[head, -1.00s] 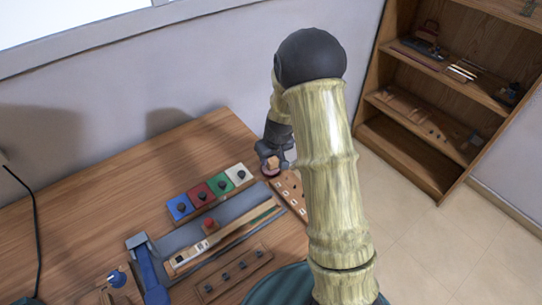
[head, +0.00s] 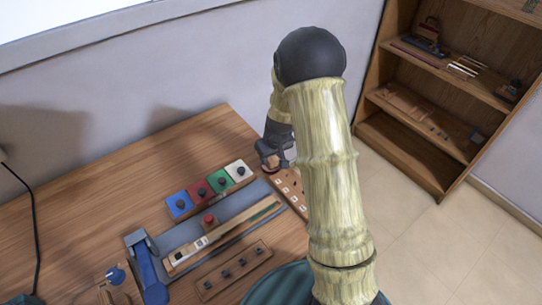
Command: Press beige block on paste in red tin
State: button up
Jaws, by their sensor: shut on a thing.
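My gripper (head: 271,160) is beyond my arm, low over the far right part of the wooden table (head: 120,180). It is shut on a small beige-brown block (head: 271,161), which is mostly hidden between the fingers. A small reddish round thing, perhaps the red tin (head: 269,168), shows right under the block. I cannot tell whether they touch, and no paste can be made out.
Blue, red, green and white squares with dark knobs (head: 210,188) stand left of my gripper. A grey tray (head: 235,205) with a red-topped piece lies in front. A wooden board with light marks (head: 290,189) is near the gripper. Shelves (head: 430,120) stand at right.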

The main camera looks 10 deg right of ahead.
jog(key=shift+f+b, duration=0.35)
jog(key=shift+f, duration=0.1)
dwell(0.7)
jog(key=shift+f, duration=0.1)
dwell(0.8)
jog(key=shift+s, duration=0.1)
jog(key=shift+r+p, duration=2.65)
jog(key=shift+r, duration=0.95)
